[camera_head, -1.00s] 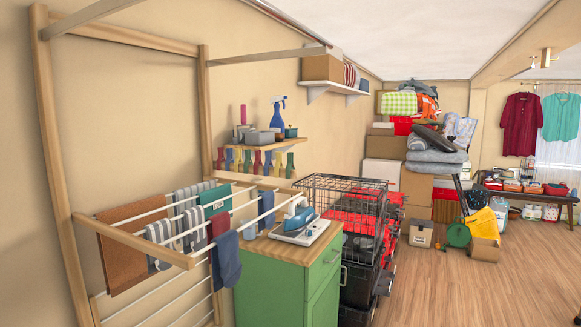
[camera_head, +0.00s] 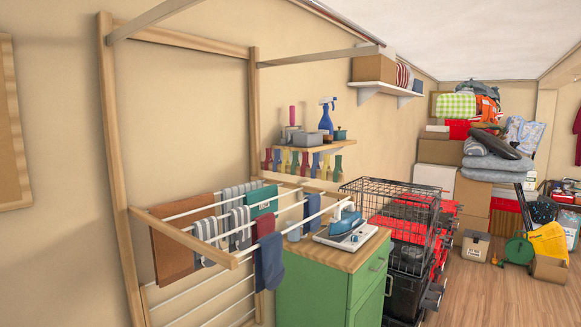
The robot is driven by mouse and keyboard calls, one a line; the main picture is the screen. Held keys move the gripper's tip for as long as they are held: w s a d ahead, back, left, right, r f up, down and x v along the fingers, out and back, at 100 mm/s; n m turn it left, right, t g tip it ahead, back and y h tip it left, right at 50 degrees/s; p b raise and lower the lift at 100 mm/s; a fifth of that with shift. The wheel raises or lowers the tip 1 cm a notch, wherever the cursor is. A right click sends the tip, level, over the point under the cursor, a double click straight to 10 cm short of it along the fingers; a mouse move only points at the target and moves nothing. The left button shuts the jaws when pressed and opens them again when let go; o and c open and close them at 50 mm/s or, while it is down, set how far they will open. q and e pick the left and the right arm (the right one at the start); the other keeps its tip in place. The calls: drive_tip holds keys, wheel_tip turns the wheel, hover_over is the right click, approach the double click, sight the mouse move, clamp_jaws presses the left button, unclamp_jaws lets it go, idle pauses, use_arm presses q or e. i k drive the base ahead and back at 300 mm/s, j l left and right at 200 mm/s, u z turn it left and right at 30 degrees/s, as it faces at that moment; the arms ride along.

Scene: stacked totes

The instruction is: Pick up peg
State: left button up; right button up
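I cannot make out a peg with certainty. Several small coloured items (camera_head: 305,163) hang in a row under a small wooden wall shelf (camera_head: 318,149), too small to tell what they are. A wooden drying rack (camera_head: 190,257) with white rods stands at the left and holds a brown cloth (camera_head: 183,252), striped socks, a green cloth (camera_head: 262,200) and a blue sock (camera_head: 269,262). No peg shows clearly on its rods. Neither of my grippers is in view.
A green cabinet (camera_head: 322,297) with an iron (camera_head: 345,222) on its top stands right of the rack. A black wire crate (camera_head: 389,207) stands beside it. Cardboard boxes (camera_head: 440,151) and folded textiles fill the back. Open wooden floor (camera_head: 494,302) lies at the lower right.

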sight(338, 168)
drive_tip(key=i+l+u, duration=0.15)
drive_tip(key=l+u, duration=0.5)
drive_tip(key=l, duration=0.15)
drive_tip(key=l+u, duration=0.15)
drive_tip(key=l, duration=0.3)
drive_tip(key=i+l+u, duration=0.2)
drive_tip(key=l, duration=1.3)
drive_tip(key=l+u, duration=0.1)
drive_tip(key=l, duration=0.95)
drive_tip(key=k+l+u, duration=0.1)
drive_tip(key=l, duration=0.9)
